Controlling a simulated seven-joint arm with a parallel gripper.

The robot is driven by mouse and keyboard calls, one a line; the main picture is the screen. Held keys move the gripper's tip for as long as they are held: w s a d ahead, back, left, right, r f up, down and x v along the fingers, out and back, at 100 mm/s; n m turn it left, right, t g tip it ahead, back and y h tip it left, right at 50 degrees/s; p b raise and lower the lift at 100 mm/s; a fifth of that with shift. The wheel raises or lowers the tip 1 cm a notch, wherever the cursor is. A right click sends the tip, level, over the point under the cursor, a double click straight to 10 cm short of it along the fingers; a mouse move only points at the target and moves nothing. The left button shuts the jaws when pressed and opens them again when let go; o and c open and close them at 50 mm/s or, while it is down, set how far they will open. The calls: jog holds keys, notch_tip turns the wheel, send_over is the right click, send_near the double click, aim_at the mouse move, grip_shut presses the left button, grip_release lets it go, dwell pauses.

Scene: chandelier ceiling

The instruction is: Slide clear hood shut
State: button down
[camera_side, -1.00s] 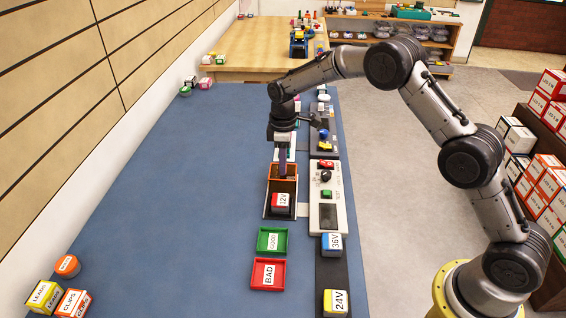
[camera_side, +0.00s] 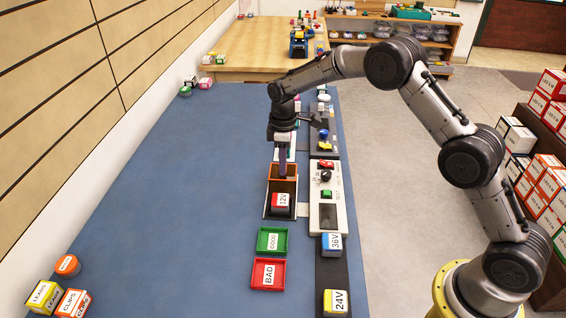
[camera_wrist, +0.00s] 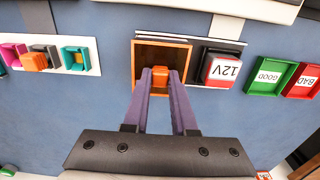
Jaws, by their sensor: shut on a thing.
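The hood (camera_side: 281,186) is a box with an orange-brown frame, standing just behind the 12V block (camera_side: 281,203) on a light-edged base. In the wrist view the hood (camera_wrist: 139,57) is left of the 12V block (camera_wrist: 222,70), which sits uncovered on a dark bed. My gripper (camera_side: 283,172) reaches down into the hood from above. In the wrist view, the purple fingers of my gripper (camera_wrist: 160,76) are shut on a small orange knob (camera_wrist: 160,72) on the hood. Whether the hood's top is clear is hard to tell.
A panel (camera_side: 327,190) with buttons and a dark screen stands right of the base. The green GOOD tray (camera_side: 259,250) and red BAD tray (camera_side: 253,285) lie in front. The 36V block (camera_side: 331,245) and 24V block (camera_side: 335,303) are at right.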

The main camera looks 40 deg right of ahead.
jog(key=s+a, duration=0.7)
jog(key=shift+a, duration=0.1)
jog(key=c, duration=0.7)
grip_release()
jog(key=shift+r, duration=0.2)
notch_tip(320, 180, up, 14)
jog(key=shift+f, duration=0.2)
jog(key=shift+r, duration=2.45)
